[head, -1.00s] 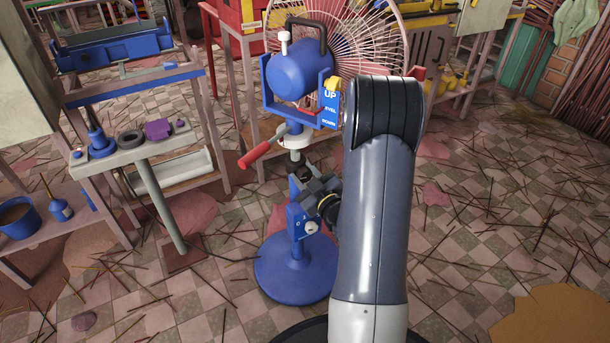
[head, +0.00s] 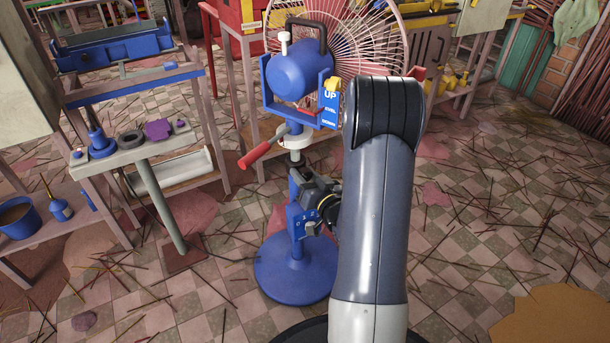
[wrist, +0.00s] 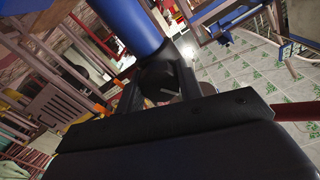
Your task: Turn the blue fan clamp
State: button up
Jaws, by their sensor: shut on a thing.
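The blue fan (head: 298,78) stands upright on a blue post with a round blue base (head: 295,268). A red-handled lever (head: 262,148) sticks out left below the fan head. My gripper (head: 310,190) is at the post, below this lever and just above the numbered blue switch box (head: 306,222). In the wrist view, the blue post (wrist: 130,25) runs down to a dark round piece (wrist: 158,78), seemingly the fan clamp's knob, between my gripper's fingers (wrist: 160,95). My gripper is shut on it. My wrist partly hides the switch box and the clamp in the head view.
A bench (head: 135,150) with blue and purple parts stands left. A blue pot (head: 18,218) sits on a low shelf. Wooden tables stand behind the fan. Thin sticks litter the tiled floor (head: 490,230); the right side is mostly open floor.

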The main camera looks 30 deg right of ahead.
jog(key=shift+m, duration=0.9)
jog(key=o, duration=1)
jog(key=s+p, duration=0.2)
jog(key=s, duration=0.9)
jog(key=shift+d, duration=0.15)
